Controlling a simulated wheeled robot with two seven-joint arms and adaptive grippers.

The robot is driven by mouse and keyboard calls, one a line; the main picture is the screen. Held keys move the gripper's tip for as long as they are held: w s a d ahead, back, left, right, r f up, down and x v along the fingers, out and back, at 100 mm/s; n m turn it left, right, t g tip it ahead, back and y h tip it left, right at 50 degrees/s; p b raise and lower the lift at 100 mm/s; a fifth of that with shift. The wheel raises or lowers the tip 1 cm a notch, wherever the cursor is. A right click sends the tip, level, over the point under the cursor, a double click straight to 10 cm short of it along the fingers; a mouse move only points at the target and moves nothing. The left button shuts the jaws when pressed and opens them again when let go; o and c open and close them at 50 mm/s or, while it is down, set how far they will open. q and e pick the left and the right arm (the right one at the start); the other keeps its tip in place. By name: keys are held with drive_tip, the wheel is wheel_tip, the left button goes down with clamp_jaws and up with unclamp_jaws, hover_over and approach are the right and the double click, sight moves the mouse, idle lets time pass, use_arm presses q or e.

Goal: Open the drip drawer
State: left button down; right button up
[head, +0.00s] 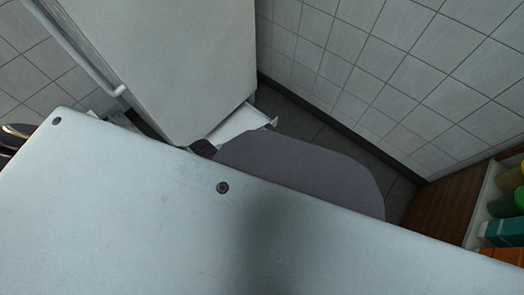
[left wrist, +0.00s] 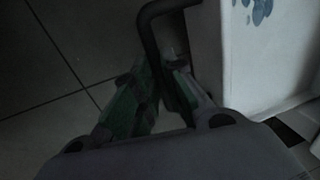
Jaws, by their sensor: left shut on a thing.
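The drip drawer (left wrist: 285,70) is a pale box at the right of the left wrist view, marked with blue drops (left wrist: 258,10). A black, bent handle (left wrist: 148,22) is fixed to it. My left gripper (left wrist: 168,68), with green on its fingers, is shut on the handle. A white, drawer-like part (head: 237,123) shows low at the foot of the tall white appliance (head: 180,60) in the head view. My left gripper cannot be made out there, and the handle is hidden. How far the drawer stands out is unclear. My right gripper is in neither view.
The white appliance has a long bar handle (head: 82,58). A tiled wall (head: 370,70) runs behind and to the right. Dark floor (head: 300,120) shows between wall and appliance. A shelf (head: 485,205) with colored containers stands at the right edge.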

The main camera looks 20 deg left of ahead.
use_arm(q)
drive_tip(key=shift+d, duration=0.2)
drive_tip(key=c, duration=1.5)
unclamp_jaws()
drive_tip(key=shift+r, duration=0.45)
drive_tip(key=shift+s+d+r, duration=0.15)
drive_tip(key=shift+d+r, duration=0.2)
drive_tip(key=shift+r, duration=1.45)
drive_tip(key=shift+s+d+r, duration=0.1)
drive_tip(key=shift+d+r, duration=0.2)
drive_tip(key=shift+r, duration=1.55)
drive_tip(key=shift+s+d+r, duration=0.15)
drive_tip(key=shift+d+r, duration=0.2)
drive_tip(key=shift+r, duration=1.45)
